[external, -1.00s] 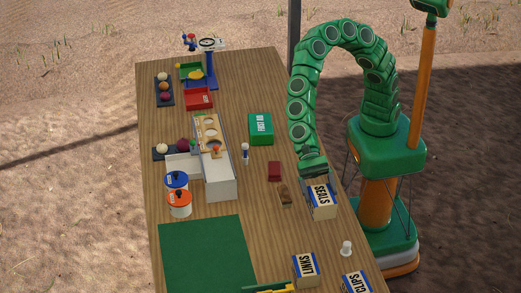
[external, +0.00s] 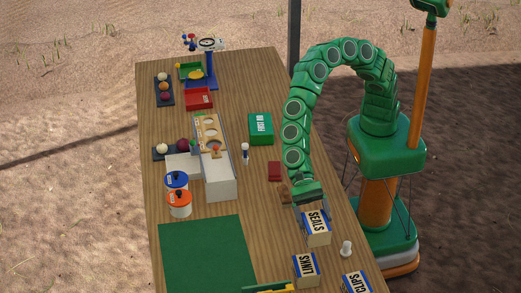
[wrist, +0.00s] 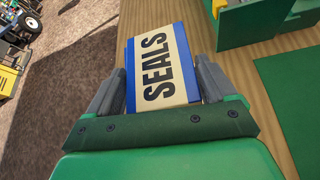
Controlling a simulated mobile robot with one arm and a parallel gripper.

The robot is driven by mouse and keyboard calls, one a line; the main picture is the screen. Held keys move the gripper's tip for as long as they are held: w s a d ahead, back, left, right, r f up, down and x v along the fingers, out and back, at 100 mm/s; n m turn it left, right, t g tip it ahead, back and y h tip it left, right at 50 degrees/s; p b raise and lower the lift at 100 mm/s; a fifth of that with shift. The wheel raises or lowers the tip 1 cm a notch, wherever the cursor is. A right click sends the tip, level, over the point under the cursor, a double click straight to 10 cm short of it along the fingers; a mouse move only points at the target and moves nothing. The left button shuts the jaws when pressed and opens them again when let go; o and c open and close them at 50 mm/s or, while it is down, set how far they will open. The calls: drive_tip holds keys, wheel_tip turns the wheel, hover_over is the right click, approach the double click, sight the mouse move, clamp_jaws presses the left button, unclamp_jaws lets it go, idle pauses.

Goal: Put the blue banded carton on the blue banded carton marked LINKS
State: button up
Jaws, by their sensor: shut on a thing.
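My gripper (external: 312,208) is shut on a cream carton with blue bands marked SEALS (external: 317,229). In the wrist view the SEALS carton (wrist: 160,65) sits between the two grey fingers (wrist: 160,88), its lettering facing the camera. The cream and blue banded carton marked LINKS (external: 305,270) stands on the table just below the held carton in the external view. I cannot tell the exact height of the held carton above the table. The LINKS carton cannot be made out in the wrist view.
A similar carton marked CLIPS (external: 356,284) stands to the right of LINKS, near the table edge. A small white piece (external: 346,248) stands close by. A green mat (external: 205,255) lies left. A green and yellow object (external: 270,288) is at the bottom edge.

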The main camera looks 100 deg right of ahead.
sight(306, 239)
drive_tip(key=shift+w+a+f, duration=0.55)
drive_tip(key=shift+a+f, duration=0.05)
drive_tip(key=shift+f, duration=0.35)
drive_tip(key=shift+w+a+f, duration=0.5)
drive_tip(key=shift+a+f, duration=0.15)
drive_tip(key=shift+f, duration=0.35)
drive_tip(key=shift+w+a+f, duration=0.55)
drive_tip(key=shift+a+f, duration=0.05)
drive_tip(key=shift+f, duration=1.95)
drive_tip(key=shift+f, duration=0.1)
drive_tip(key=o, duration=1.3)
drive_tip(key=shift+o, duration=0.2)
drive_tip(key=v, duration=1.2)
